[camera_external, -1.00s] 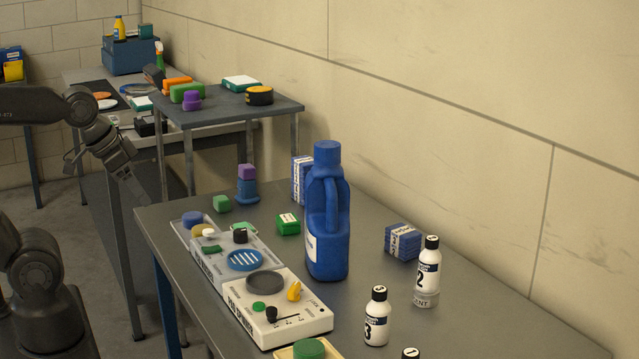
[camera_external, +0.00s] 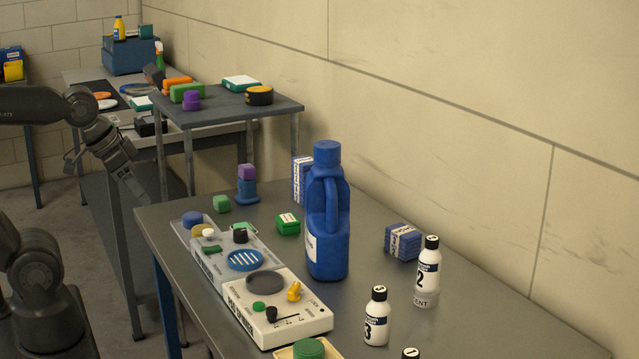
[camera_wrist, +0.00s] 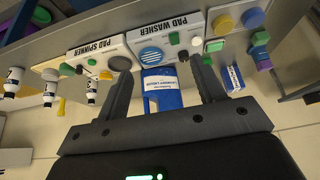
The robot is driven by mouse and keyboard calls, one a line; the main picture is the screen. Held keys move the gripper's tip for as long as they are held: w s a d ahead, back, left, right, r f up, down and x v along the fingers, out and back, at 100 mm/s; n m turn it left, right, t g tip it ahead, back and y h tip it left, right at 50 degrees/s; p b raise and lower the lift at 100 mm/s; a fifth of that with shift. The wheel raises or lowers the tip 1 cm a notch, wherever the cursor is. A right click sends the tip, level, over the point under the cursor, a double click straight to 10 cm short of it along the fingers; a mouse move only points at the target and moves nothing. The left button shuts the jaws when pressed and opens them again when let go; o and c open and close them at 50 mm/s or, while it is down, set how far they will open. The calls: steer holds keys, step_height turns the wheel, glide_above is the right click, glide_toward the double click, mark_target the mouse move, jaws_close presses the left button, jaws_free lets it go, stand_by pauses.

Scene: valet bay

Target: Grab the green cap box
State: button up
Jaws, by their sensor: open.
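A small green box with a white label (camera_external: 288,223) sits on the front table, left of the blue jug (camera_external: 326,215). A plain green block (camera_external: 222,203) sits farther left. I cannot tell for sure which is the cap box; the labelled one is a candidate. In the wrist view, a green block (camera_wrist: 260,38) and a green piece (camera_wrist: 214,45) show at the upper right. My gripper (camera_external: 138,198) hangs beyond the table's left end, away from these boxes. It is open and empty; in the wrist view its fingers (camera_wrist: 161,68) frame the jug from a distance.
The pad washer (camera_external: 240,243) and pad spinner panels (camera_external: 275,305) line the table's near side. Numbered white bottles (camera_external: 377,318) stand at the right. A higher table (camera_external: 235,110) stands at the back.

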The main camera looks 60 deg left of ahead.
steer(key=o, duration=0.4)
steer(key=shift+o, duration=0.2)
steer(key=m+g, duration=0.1)
steer(key=m, duration=0.1)
glide_above(286, 219)
steer(key=s, duration=0.4)
step_height(286, 219, down, 11)
steer(key=shift+h, duration=0.3)
steer(key=shift+a+x, duration=0.2)
steer(key=shift+x, duration=2.4)
steer(key=shift+a+x, duration=0.2)
steer(key=shift+x, duration=2.45)
